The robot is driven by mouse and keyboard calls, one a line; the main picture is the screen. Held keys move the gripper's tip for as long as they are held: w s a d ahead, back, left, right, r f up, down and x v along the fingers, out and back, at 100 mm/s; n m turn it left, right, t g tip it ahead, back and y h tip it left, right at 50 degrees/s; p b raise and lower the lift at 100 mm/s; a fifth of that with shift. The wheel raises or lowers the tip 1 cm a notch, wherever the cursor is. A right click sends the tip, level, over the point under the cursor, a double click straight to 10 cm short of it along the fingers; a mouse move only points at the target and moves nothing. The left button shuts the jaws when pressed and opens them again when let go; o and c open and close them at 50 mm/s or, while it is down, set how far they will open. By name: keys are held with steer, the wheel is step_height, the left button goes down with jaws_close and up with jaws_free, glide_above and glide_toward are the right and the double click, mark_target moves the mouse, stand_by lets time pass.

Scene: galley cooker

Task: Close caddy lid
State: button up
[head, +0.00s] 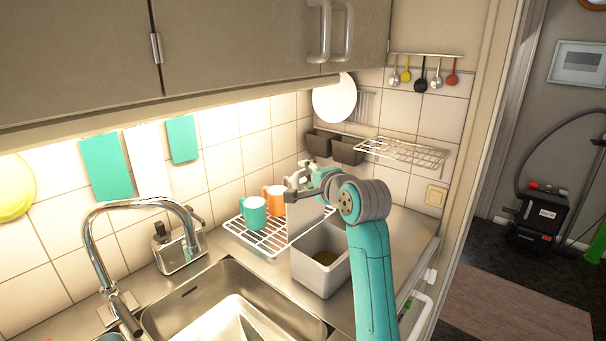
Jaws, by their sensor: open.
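The caddy (309,275) is a light grey open-topped box on the steel counter, right of the sink. Some brownish contents show at its bottom. Its lid (306,217) appears to be the pale grey panel standing up at the caddy's back edge, so the caddy is open. My gripper (289,189) is at the upper left of the lid, close to its top edge. It is open, with nothing seen between its fingers. Whether it touches the lid cannot be told. My arm hides the caddy's right side and part of the lid.
A wire drying rack (256,238) with a teal mug (253,213) and an orange mug (273,199) stands behind the caddy. The sink (225,310) and tap (95,250) are left. A wall wire shelf (402,153) is behind my arm. Counter right of my arm is clear.

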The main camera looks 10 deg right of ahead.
mark_target(305, 174)
steer(key=shift+x, duration=1.6)
steer(key=shift+f, duration=0.1)
jaws_close()
